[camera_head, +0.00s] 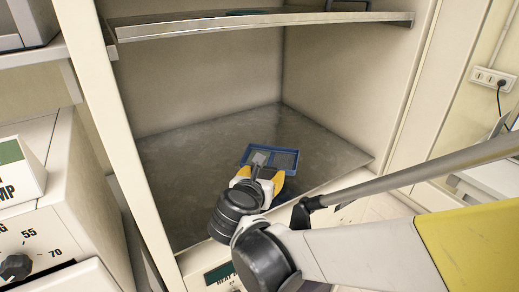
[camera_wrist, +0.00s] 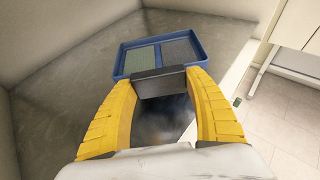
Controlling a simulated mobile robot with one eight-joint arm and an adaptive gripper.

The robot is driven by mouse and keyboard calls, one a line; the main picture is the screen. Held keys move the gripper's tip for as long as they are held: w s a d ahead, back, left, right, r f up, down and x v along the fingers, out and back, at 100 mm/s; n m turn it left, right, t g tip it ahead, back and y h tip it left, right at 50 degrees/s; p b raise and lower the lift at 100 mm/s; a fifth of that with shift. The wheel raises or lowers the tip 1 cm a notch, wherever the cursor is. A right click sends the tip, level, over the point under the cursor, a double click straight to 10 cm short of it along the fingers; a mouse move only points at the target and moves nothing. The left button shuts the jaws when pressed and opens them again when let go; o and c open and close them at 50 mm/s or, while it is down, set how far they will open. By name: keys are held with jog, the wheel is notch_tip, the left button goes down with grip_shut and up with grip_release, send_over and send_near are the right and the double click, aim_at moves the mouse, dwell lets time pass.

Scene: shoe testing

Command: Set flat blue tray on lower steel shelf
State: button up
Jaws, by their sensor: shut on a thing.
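The flat blue tray (camera_head: 284,158) is over the lower steel shelf (camera_head: 190,165) inside the cabinet. It also shows in the wrist view (camera_wrist: 195,37), with a greenish pad and a dark grey pad in it. My gripper (camera_head: 264,172) reaches in over the front of the shelf. In the wrist view its yellow fingers (camera_wrist: 160,90) close on a dark block at the tray's near edge. The tray looks level and close to the shelf surface. I cannot tell whether it touches the shelf. Part of the tray's near side is hidden by my gripper.
An upper steel shelf (camera_head: 260,22) runs above with a dark item on it. Cabinet walls stand on both sides and behind. A machine with a dial (camera_head: 15,267) is at the left. The lower shelf is bare around the tray, mostly to the left and behind.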

jog(key=a+f, duration=0.1)
jog(key=w+a+f, duration=0.1)
jog(key=w+a+f+b, duration=0.1)
jog(key=a, duration=0.1)
notch_tip(320, 180, down, 4)
jog(key=shift+r+b, duration=0.1)
jog(key=shift+b, duration=0.8)
jog(key=shift+r, duration=0.1)
jog(key=o, duration=0.8)
jog(key=shift+f, duration=0.2)
jog(key=o, duration=0.5)
jog(key=shift+r, duration=0.1)
